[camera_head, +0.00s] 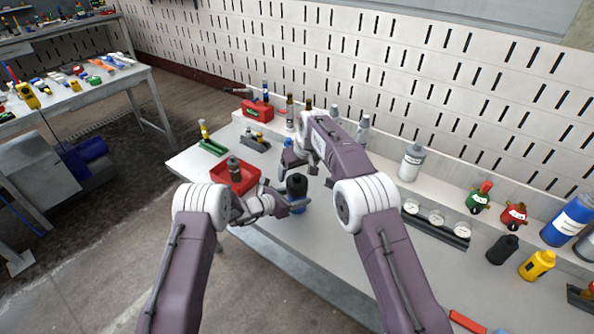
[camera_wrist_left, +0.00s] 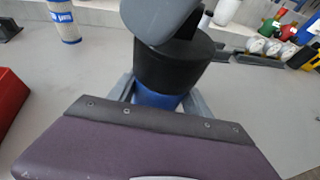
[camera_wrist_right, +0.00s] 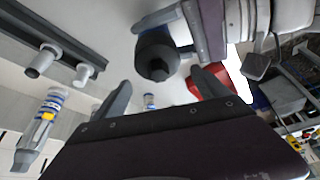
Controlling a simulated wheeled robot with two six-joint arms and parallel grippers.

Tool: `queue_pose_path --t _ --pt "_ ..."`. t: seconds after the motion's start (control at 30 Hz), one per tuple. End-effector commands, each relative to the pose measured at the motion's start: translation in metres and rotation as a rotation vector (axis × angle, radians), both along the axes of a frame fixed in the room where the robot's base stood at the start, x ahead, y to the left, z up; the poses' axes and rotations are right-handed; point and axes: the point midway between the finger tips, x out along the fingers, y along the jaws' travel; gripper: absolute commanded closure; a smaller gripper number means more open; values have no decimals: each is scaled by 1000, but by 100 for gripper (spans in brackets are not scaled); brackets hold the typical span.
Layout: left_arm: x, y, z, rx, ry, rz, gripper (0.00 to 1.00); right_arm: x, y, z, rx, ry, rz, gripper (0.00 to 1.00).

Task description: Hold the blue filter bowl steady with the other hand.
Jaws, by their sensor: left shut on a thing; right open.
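The blue filter bowl (camera_head: 298,208) stands upright at the table's front edge, with a black head (camera_head: 297,185) on top. My left gripper (camera_head: 290,204) is shut on the bowl from the left. In the left wrist view the blue bowl (camera_wrist_left: 158,99) shows as a band between the fingers, below the wide black head (camera_wrist_left: 175,63). My right gripper (camera_head: 308,171) is open and empty, above and behind the black head. In the right wrist view the head (camera_wrist_right: 157,57) lies beyond the spread fingertips, apart from them. Much of the bowl is hidden by the left gripper.
A red tray (camera_head: 250,185) holding a dark bottle is left of the bowl. Bottles, a red box (camera_head: 257,110) and a white bottle (camera_head: 411,162) line the back. A gauge block (camera_head: 436,229) and several containers stand right. Table between my right arm and gauges is partly clear.

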Motion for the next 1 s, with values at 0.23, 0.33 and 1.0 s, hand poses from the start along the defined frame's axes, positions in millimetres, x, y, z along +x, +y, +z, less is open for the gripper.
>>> queue_pose_path --t 0.23,0.33,1.0 --pt "0 0 0 -1 -1 0 92 0 0 -19 -1 2 0 15" --pt "0 0 0 -1 -1 0 92 0 0 -23 0 1 0 15" --pt "0 0 0 -1 -1 0 92 0 0 -22 0 0 0 76"
